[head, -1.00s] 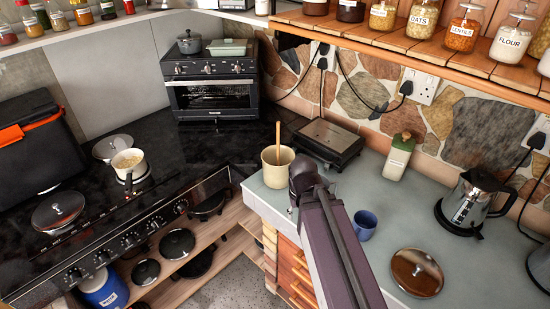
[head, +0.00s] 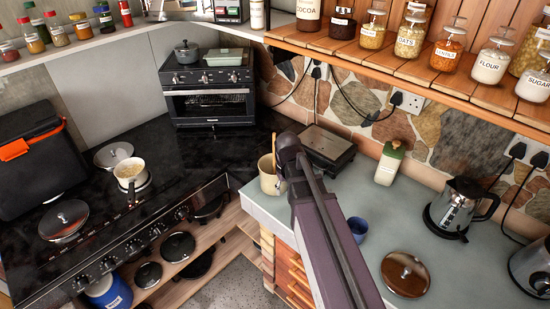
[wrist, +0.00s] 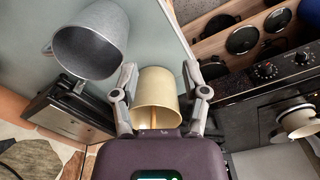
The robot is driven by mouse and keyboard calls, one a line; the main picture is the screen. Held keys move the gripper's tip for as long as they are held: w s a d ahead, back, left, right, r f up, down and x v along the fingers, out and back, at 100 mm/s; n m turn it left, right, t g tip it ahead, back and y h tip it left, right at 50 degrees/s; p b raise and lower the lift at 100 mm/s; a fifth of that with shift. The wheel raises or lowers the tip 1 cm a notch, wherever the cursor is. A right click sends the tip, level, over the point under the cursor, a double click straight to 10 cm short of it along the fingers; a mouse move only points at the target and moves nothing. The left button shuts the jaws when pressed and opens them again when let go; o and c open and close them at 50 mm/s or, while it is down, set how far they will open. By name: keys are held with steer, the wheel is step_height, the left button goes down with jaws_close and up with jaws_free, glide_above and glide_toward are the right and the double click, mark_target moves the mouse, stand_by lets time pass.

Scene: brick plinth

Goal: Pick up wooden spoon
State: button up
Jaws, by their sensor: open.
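The wooden spoon (head: 273,146) stands upright in a cream pot (head: 268,182) near the corner of the grey-green counter. My arm covers the pot's right side in the head view. In the wrist view, my gripper (wrist: 159,72) is open, with one finger at each side of the cream pot (wrist: 158,88). A short piece of the spoon (wrist: 155,118) shows in the pot's mouth, close to my gripper's body. The fingers do not hold the spoon. The rest of the spoon is hidden.
A blue cup (head: 358,228) stands on the counter (head: 335,200) right of my arm. A dark flat appliance (head: 327,146) sits behind the pot. A lid (head: 405,273) and a kettle (head: 457,207) are farther right. The stove (head: 95,225) is left, across a gap.

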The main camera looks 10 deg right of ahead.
mark_target(274, 142)
steer(key=w+r+n+p, duration=0.1)
steer(key=w+r+p, duration=0.4)
steer(key=w, duration=0.1)
steer(key=w+r+n+p, duration=0.1)
steer(key=w+r+p, duration=0.4)
steer(key=w+r, duration=0.1)
steer(key=w+r+n+p, duration=0.1)
steer(key=w+r+p, duration=0.5)
steer(key=w, duration=0.2)
steer(key=shift+w+r, duration=0.15)
steer(key=shift+r, duration=0.05)
steer(key=shift+f, duration=0.15)
step_height(274, 142, down, 8)
steer(key=b, duration=0.8)
steer(key=shift+f+b, duration=0.25)
steer(key=shift+b, duration=0.15)
steer(key=shift+w+f+b, duration=0.15)
steer(key=shift+f+b, duration=2.4)
steer(key=shift+b, duration=0.05)
jaws_close()
